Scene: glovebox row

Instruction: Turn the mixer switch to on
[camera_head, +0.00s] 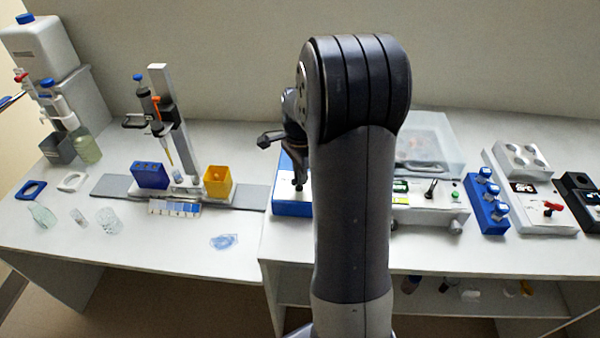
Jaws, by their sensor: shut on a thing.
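A blue and white box (291,209), which looks like the mixer, stands at the left end of the right-hand bench. My arm hides its right side. My gripper (299,185) points down in front of this box, left of my large upright arm link. Its fingers look shut, with their tips at the box's front upper part. The mixer switch is too small and covered to make out, and appears to be between the fingertips.
A grey rail with a blue box (150,175), a yellow box (217,182) and a pipette stand (172,125) lies left. A clear-lidded device (425,150), a blue vial rack (487,205) and a device with a red lever (545,213) stand right.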

